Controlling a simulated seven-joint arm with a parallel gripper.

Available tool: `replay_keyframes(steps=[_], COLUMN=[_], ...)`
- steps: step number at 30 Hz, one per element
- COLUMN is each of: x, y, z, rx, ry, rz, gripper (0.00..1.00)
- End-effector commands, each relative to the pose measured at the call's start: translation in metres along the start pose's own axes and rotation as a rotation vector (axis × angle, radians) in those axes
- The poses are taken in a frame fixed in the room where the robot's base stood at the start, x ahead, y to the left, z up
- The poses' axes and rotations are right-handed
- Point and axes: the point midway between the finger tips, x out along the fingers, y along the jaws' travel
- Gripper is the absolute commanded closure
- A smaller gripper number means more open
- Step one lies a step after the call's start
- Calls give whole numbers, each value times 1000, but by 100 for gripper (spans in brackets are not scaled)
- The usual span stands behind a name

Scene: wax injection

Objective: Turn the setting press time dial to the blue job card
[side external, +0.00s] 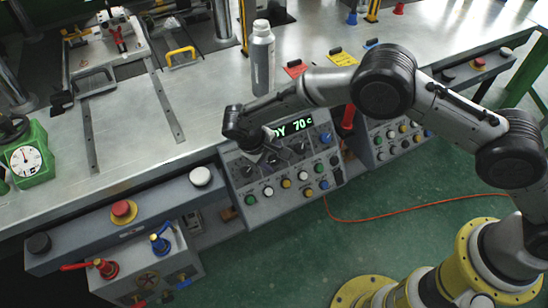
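The control panel (237,188) on the front of the bench carries a row of dark dials, with one dial (300,149) showing right of my gripper and another (325,138) further right. Their labels and pointer settings are too small to read. My gripper (263,157) points down at the left part of the dial row, close to or touching it. My wrist hides part of this area, so I cannot tell whether the fingers are open or shut, or on which dial. The blue job card (372,44) lies on the bench behind my arm, partly hidden.
Red (295,68) and yellow (342,57) cards lie beside the blue one. A grey bottle (262,58) stands behind the panel. A green display (292,127) reads 70 c. Several coloured buttons sit below the dials. A red emergency button (123,211) and valve box (150,270) are at left.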

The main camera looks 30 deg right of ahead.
Motion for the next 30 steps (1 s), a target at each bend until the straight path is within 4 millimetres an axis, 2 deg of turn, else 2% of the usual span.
replay_keyframes(steps=[10, 14, 17, 24, 30], x=[0, -9, -24, -76, -113], y=[0, 0, 0, 0, 0], z=[0, 0, -1, -1, 0], rx=[0, 1, 1, 1, 1], ry=[-1, 1, 3, 5, 3], rz=[0, 0, -1, -2, -2], gripper=[32, 32, 32, 32, 32])
